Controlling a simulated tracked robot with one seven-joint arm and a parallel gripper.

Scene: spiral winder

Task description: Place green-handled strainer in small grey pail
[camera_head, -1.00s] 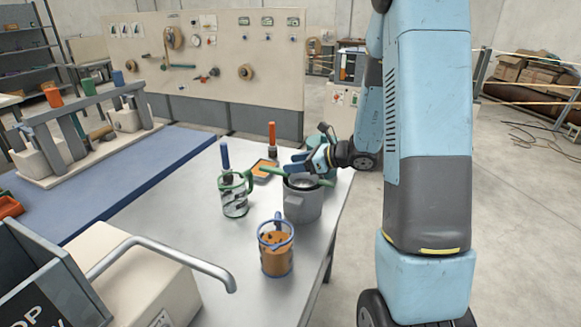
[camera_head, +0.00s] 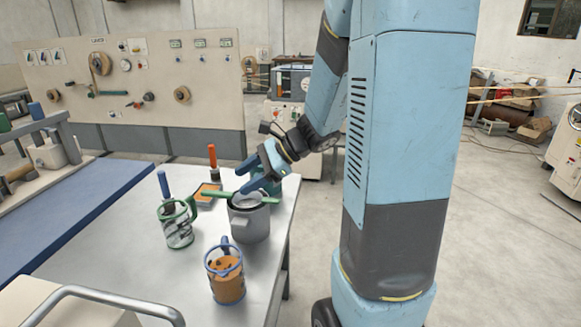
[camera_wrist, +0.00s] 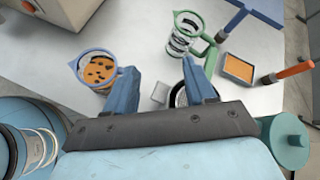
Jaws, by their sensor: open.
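The small grey pail (camera_head: 250,224) stands upright near the table's right edge. In the wrist view the pail's grey lug (camera_wrist: 160,92) shows between my fingers, and a dark round rim (camera_wrist: 179,97) is partly hidden by the right finger. My gripper (camera_head: 247,177) is open and empty, just above the pail and strainer; its spread fingers also show in the wrist view (camera_wrist: 160,85).
A blue-rimmed jug (camera_head: 227,279) of orange contents stands in front. An orange tray (camera_head: 206,194), orange-handled brush (camera_head: 213,160) and teal container (camera_head: 262,183) are behind.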

